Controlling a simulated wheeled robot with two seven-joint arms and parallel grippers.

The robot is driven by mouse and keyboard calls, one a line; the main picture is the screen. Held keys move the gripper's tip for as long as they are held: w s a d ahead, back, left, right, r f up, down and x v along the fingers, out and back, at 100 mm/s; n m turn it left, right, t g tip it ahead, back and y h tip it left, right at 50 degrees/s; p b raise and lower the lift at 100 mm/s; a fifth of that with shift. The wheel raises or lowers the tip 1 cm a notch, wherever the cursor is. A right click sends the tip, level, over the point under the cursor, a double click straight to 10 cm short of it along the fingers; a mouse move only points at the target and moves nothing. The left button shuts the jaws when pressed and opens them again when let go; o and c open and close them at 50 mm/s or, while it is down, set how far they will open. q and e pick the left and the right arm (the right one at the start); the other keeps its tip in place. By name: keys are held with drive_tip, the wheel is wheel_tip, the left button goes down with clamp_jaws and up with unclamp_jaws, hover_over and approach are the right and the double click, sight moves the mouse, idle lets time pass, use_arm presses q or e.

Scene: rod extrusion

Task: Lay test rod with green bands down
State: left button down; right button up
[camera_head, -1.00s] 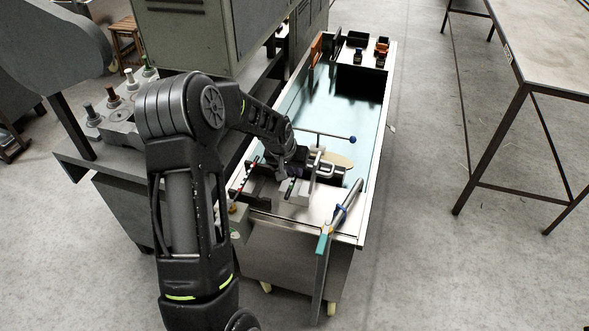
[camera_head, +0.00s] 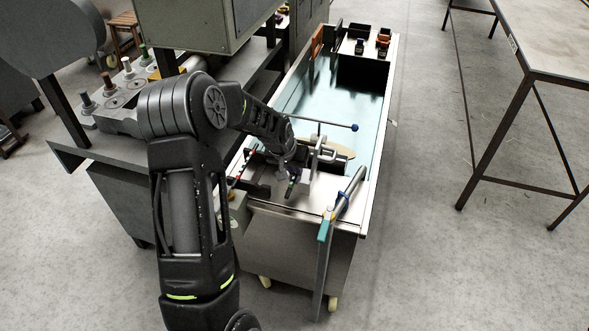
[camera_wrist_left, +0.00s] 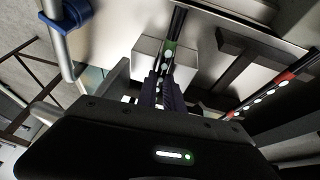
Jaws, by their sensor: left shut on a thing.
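The test rod with green bands shows in the left wrist view as a dark rod with a green band (camera_wrist_left: 169,46) and white spots. My left gripper (camera_wrist_left: 160,88) is shut on it. The rod runs from the jaws over a pale block (camera_wrist_left: 150,53); I cannot tell whether it touches the block. In the head view my left gripper (camera_head: 291,170) is over the near end of the cart, and the rod's dark end (camera_head: 291,188) pokes out below it. The jaws and arm hide much of the rod. My right gripper is not in view.
A red-banded rod (camera_wrist_left: 262,95) lies to the right in the wrist view. A blue-ended bar (camera_head: 325,123) and a blue-collared handle (camera_head: 345,192) are close to my left gripper. The cart's trough (camera_head: 320,95) stretches away behind. A bare table (camera_head: 555,50) stands right, across open floor.

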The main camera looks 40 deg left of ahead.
use_arm(q)
drive_tip(key=shift+s+d+f, duration=0.2)
drive_tip(key=shift+s+f, duration=0.2)
drive_tip(key=shift+f, duration=0.3)
drive_tip(key=c, duration=1.4)
unclamp_jaws()
drive_tip(key=shift+s, duration=0.1)
drive_tip(key=shift+a+r+b, duration=0.1)
drive_tip(key=shift+b, duration=0.2)
drive_tip(key=v, duration=0.2)
drive_tip(key=w+v, duration=0.1)
drive_tip(key=v, duration=0.5)
drive_tip(key=shift+w+r+b, duration=0.1)
drive_tip(key=shift+r+b, duration=0.2)
drive_tip(key=shift+r, duration=0.15)
